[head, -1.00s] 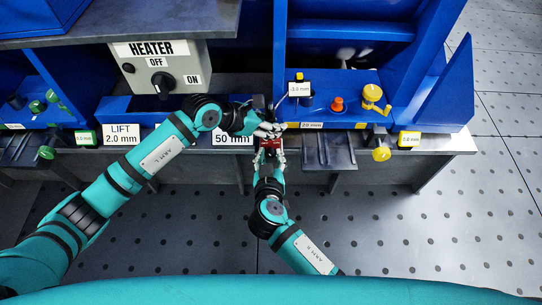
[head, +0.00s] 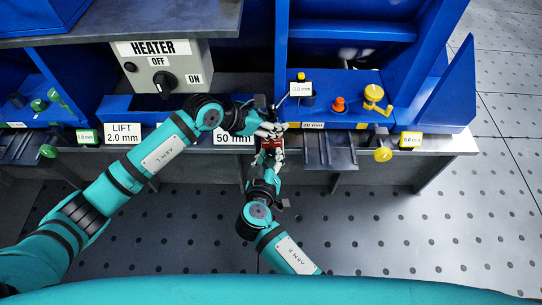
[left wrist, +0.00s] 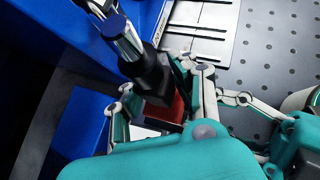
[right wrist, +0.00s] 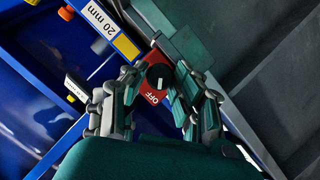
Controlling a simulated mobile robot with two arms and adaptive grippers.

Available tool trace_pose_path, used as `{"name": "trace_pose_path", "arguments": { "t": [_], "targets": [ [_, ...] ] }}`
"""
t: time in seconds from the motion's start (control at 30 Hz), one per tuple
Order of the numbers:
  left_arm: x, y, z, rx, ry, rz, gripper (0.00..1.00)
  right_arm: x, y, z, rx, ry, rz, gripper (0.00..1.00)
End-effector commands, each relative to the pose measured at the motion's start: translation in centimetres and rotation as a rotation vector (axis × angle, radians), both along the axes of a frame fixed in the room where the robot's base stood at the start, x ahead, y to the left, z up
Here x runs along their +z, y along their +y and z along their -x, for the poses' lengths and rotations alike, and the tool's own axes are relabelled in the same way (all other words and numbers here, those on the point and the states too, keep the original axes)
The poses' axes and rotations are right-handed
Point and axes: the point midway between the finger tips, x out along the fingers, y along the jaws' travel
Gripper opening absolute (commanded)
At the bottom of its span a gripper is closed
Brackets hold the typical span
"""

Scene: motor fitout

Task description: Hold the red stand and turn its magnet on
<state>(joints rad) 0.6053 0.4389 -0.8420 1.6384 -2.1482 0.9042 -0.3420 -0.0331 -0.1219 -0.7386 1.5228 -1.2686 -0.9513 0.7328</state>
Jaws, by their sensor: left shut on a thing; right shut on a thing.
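The red stand (head: 272,146) is at the bench's front edge, mostly covered by my grippers in the head view. In the left wrist view its red base (left wrist: 165,112) carries a black clamp and a metal post. My left gripper (head: 268,130) is shut on the stand from behind. My right gripper (head: 268,158) comes from the front and is shut on the black knob (right wrist: 159,77) on the stand's red face. The right wrist view shows the word OFF on that face (right wrist: 152,97), below the knob. The knob's exact setting is hard to read.
A grey heater box (head: 163,67) with a dial stands at the back left. A blue fixture (head: 348,110) with yellow and orange knobs is right of the stand. A dark slotted plate (head: 330,150) lies at the front edge. The perforated floor in front is clear.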

Motion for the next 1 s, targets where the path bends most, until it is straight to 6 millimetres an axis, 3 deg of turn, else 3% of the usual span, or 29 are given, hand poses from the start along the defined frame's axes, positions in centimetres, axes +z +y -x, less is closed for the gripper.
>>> {"name": "trace_pose_path", "arguments": {
  "t": [0.1,0.13,0.3,0.67,1.0],
  "targets": [
    [-0.3,0.3,-0.1,0.002,0.000,-0.008,0.00,0.0,0.0,0.0,-0.001,0.000,0.000,0.00],
    [-0.3,0.3,-0.1,0.002,0.000,-0.008,0.00,0.0,0.0,0.0,-0.002,0.000,-0.001,0.31],
    [-0.3,0.3,-0.1,0.002,0.000,-0.008,0.00,0.0,0.0,0.0,-0.001,0.001,-0.001,0.51],
    [-0.3,0.3,-0.1,0.002,0.000,-0.008,0.00,0.1,0.1,0.7,0.000,0.002,-0.003,0.51],
    [-0.3,0.3,-0.1,0.002,0.000,-0.008,0.00,2.2,1.1,7.0,0.000,0.004,-0.004,0.51]
  ]
}}
